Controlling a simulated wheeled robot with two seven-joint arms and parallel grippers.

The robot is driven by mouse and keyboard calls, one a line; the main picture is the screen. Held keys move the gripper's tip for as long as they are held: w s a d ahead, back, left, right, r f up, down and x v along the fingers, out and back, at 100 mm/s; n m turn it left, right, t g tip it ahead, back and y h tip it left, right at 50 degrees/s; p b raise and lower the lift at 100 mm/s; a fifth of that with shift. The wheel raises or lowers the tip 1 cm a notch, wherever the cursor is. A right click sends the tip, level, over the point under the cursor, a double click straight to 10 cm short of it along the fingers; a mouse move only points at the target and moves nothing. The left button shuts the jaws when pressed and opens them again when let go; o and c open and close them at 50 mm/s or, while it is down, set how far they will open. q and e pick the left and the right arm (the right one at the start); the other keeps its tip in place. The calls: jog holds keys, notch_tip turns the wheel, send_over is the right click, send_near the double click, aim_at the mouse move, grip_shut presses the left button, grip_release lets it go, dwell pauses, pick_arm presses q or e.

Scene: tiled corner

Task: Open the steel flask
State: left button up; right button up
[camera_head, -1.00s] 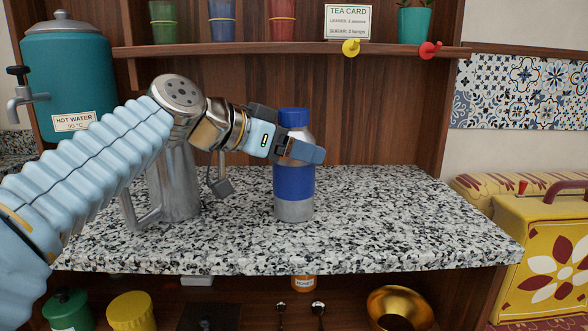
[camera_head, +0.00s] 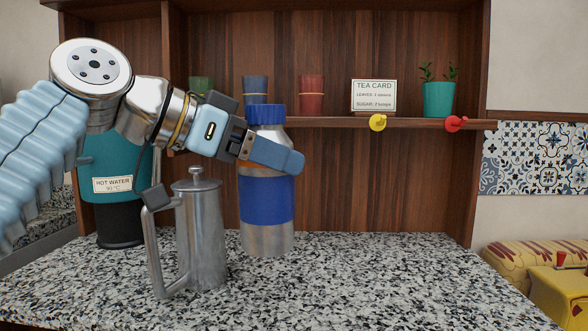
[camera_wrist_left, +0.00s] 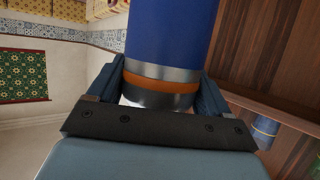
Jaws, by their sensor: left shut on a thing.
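The steel flask (camera_head: 266,240) has a blue band, a silver base and a blue cap (camera_head: 265,114) seated on top. My left gripper (camera_head: 275,156) is shut around its upper body, below the cap and shoulder. The cap is out of that view. My right gripper is not in view.
A steel press pot (camera_head: 202,240) stands on the speckled counter (camera_head: 380,285) just left of the flask. A teal hot water urn (camera_head: 112,170) is behind my left arm. The shelf (camera_head: 340,122) holds cups, a tea card and a plant. The counter's right side is clear.

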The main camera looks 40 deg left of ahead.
pick_arm(q)
jog(key=shift+s+r, duration=0.3)
jog(key=shift+s, duration=0.4)
jog(key=o, duration=0.6)
jog(key=shift+a, duration=0.1)
jog(key=c, duration=1)
